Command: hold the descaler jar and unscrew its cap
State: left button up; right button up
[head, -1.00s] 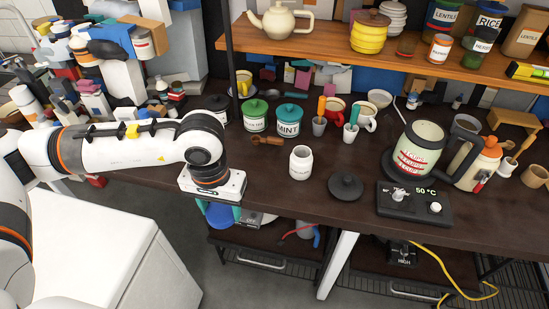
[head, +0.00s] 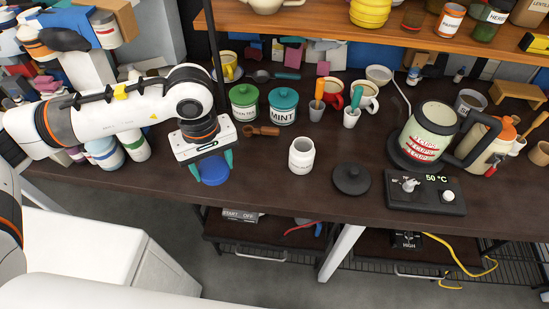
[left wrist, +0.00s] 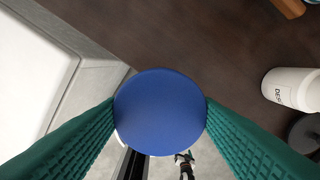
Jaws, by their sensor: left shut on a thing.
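The descaler jar (head: 301,161) is white and stands upright and uncapped on the dark worktop. Its lettered side shows at the right of the left wrist view (left wrist: 291,90), where the label is partly cut off. My left gripper (head: 208,168) has green ribbed fingers shut on a round blue cap (head: 214,171), held to the left of the jar near the table's front edge. In the left wrist view the cap (left wrist: 160,112) sits between both fingers, its flat face toward the camera.
A black knobbed lid (head: 352,180) lies right of the jar, beside a control base (head: 425,193) and kettle (head: 428,135). Worktop between cap and jar is clear.

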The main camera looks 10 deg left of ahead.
pick_arm(q)
jog(key=w+d+n+b, duration=0.2)
jog(key=w+n, duration=0.3)
jog(key=n, duration=0.5)
jog(key=n+b, duration=0.3)
jog(key=n, duration=1.4)
send_near(251, 166)
notch_tip(251, 166, down, 6)
jog(key=shift+w+f+p, duration=0.1)
jog(key=shift+p, duration=0.3)
jog(key=shift+f, duration=0.25)
jog(key=shift+f, duration=0.1)
jog(key=o, duration=1.1)
